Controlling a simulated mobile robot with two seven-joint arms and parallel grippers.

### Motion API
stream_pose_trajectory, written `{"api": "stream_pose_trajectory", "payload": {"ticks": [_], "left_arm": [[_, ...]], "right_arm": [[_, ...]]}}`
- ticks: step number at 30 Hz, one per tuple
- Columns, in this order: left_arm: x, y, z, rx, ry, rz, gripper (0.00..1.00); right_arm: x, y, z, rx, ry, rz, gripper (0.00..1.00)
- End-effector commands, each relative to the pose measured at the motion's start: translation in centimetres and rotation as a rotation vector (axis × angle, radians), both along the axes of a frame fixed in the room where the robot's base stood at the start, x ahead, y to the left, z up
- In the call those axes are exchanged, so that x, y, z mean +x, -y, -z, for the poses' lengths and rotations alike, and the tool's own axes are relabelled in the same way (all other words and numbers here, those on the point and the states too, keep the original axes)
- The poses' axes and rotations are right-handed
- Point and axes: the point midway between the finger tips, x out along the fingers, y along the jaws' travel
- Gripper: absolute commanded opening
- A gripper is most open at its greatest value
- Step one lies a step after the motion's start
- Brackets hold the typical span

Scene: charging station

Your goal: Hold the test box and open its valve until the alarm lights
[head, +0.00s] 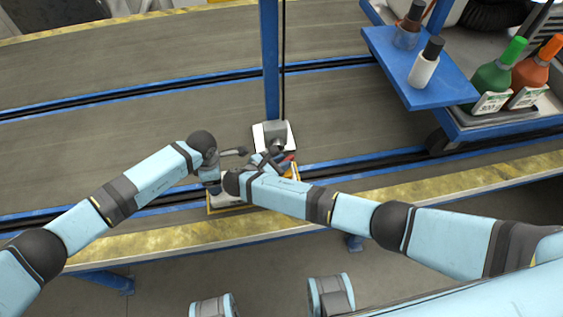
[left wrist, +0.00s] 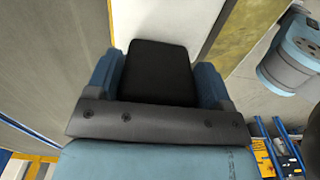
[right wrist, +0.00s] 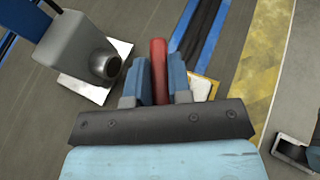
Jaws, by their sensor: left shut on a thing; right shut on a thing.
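A white, yellow-edged piece (head: 228,199), which looks like the test box, lies at the conveyor's near edge in the head view, mostly under my arms. My left gripper (left wrist: 158,70) is shut on a black block (left wrist: 157,62), with a pale flat surface beyond it. My right gripper (right wrist: 158,75) is shut on a red handle (right wrist: 159,60), which looks like the valve's; a bit of red (head: 289,158) shows in the head view. The yellow-edged piece also shows beside that gripper in the right wrist view (right wrist: 203,87). I cannot make out an alarm light.
A grey housing (right wrist: 75,42) with a round metal opening is on a white plate (right wrist: 88,84), close left of my right gripper. A blue post (head: 270,60) rises behind it. A blue shelf (head: 430,90) with bottles is at the right. The belt at left is clear.

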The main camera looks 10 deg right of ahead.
Motion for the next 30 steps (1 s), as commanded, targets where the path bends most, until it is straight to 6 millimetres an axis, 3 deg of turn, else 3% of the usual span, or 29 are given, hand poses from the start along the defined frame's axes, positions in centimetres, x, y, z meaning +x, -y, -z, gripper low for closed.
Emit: {"api": "stream_pose_trajectory", "payload": {"ticks": [8,9,12,22,30], "left_arm": [[0.0,0.0,0.0,0.000,0.000,0.001,0.41],[0.0,0.0,0.0,0.000,0.000,0.001,0.41],[0.0,0.0,0.0,0.000,0.000,0.001,0.41],[0.0,0.0,0.0,0.000,0.000,0.001,0.41],[0.0,0.0,0.0,0.000,0.000,0.001,0.41]], "right_arm": [[0.0,0.0,-0.1,0.001,0.001,-0.001,0.00],[0.0,0.0,-0.1,0.001,0.001,-0.001,0.28],[0.0,0.0,-0.1,0.001,0.001,-0.001,0.45],[-0.2,-0.5,-0.2,0.001,0.000,-0.002,0.45],[-2.1,-4.1,-1.9,0.004,0.001,-0.003,0.45]]}}
